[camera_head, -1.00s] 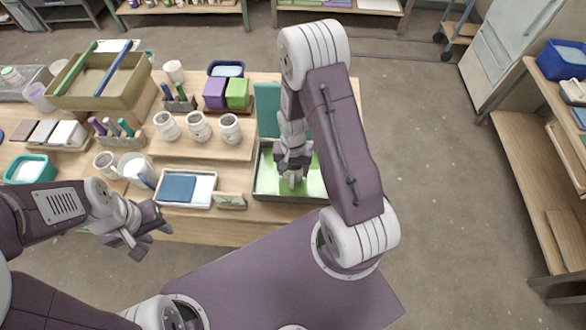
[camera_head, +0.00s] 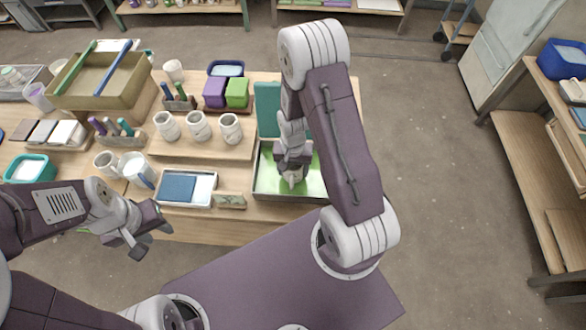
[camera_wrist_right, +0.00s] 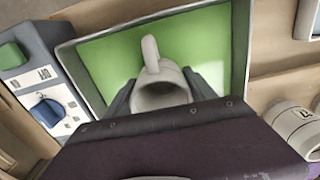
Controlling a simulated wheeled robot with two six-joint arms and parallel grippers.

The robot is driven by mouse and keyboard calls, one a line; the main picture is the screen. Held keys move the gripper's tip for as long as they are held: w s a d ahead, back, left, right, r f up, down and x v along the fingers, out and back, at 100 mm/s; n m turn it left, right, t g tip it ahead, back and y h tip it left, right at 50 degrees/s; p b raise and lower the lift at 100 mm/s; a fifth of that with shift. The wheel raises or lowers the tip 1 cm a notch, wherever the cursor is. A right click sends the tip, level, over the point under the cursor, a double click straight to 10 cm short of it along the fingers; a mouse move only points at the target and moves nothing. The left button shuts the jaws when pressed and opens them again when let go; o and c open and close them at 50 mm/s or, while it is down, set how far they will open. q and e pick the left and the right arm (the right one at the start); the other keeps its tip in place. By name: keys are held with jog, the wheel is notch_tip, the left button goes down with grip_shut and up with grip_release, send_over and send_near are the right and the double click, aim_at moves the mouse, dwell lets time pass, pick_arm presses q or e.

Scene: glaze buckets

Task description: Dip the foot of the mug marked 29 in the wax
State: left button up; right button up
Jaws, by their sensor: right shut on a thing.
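My right gripper (camera_head: 291,165) is shut on a pale grey mug (camera_head: 292,178) over the green wax pan (camera_head: 256,190). In the right wrist view the mug (camera_wrist_right: 162,95) sits between the two dark fingers, with its mouth toward the camera and its handle toward the top of the picture. Its foot is hidden, so I cannot tell whether it touches the green wax (camera_wrist_right: 110,66). No number shows on this mug. My left gripper (camera_head: 146,240) is open and empty, near the table's front edge.
Several white mugs stand left of the pan, including one by the raised shelf's edge (camera_head: 230,129). A white tray with a blue pad (camera_head: 178,188) lies at the front. A control box with a blue knob (camera_wrist_right: 48,112) adjoins the pan. A teal board (camera_head: 267,110) stands behind it.

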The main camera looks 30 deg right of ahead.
jog(key=shift+r+p, duration=1)
jog(key=shift+r, duration=0.1)
dwell(1.0)
notch_tip(320, 180, up, 8)
jog(key=p, duration=0.6)
jog(key=shift+f+p, duration=0.25)
jog(key=shift+p, duration=0.1)
